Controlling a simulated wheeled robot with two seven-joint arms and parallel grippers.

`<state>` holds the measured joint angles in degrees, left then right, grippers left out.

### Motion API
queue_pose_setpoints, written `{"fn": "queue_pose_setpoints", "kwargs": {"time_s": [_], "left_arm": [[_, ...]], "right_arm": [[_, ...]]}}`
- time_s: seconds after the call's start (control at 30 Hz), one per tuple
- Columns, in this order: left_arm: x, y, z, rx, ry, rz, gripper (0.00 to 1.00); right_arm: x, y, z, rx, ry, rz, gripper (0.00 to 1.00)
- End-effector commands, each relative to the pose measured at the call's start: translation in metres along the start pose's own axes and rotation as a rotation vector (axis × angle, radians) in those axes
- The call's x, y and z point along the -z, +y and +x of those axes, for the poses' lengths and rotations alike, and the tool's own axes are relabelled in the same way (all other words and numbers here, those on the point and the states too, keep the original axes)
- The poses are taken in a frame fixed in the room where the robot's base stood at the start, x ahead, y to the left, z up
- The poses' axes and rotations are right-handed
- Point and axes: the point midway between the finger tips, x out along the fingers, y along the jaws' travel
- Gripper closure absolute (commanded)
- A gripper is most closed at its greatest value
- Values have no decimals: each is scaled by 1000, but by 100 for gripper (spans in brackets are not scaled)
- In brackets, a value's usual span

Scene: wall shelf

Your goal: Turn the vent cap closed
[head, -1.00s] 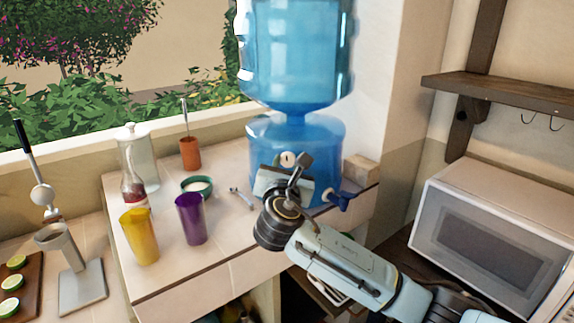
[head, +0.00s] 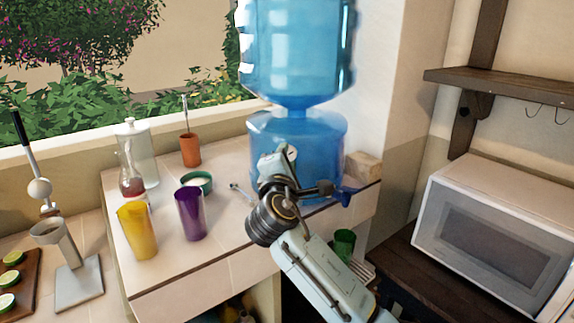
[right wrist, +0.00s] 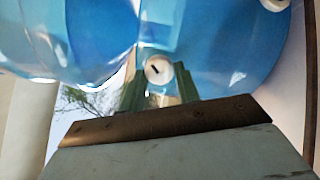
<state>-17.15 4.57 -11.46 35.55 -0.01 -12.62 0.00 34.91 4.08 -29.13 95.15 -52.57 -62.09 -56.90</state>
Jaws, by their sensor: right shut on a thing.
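The vent cap (head: 292,154) is a small round white knob on the front of the blue water dispenser (head: 322,140). In the right wrist view the cap (right wrist: 158,70) shows a short dark slanted mark on its face. My right gripper (head: 284,157) is at the dispenser front, with its body partly in front of the cap. In the right wrist view its two greenish fingers (right wrist: 158,80) stand on either side of the cap, shut on it. My left gripper is not in view.
A blue tap (head: 345,195) sticks out right of my right wrist. A purple cup (head: 190,215), a yellow cup (head: 138,231) and a small bowl (head: 197,182) stand on the counter to the left. A green cup (head: 343,243) is below; a white microwave (head: 500,225) is at right.

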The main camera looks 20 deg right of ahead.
Motion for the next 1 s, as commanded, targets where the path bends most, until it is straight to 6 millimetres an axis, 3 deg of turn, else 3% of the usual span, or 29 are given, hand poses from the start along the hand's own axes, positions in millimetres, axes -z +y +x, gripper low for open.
{"fn": "queue_pose_setpoints", "kwargs": {"time_s": [0.5, 1.0], "left_arm": [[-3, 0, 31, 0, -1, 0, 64], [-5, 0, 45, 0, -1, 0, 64]], "right_arm": [[2, -1, 0, 2, -35, 470, 91], [2, 1, 0, 2, -53, 702, 91]]}}
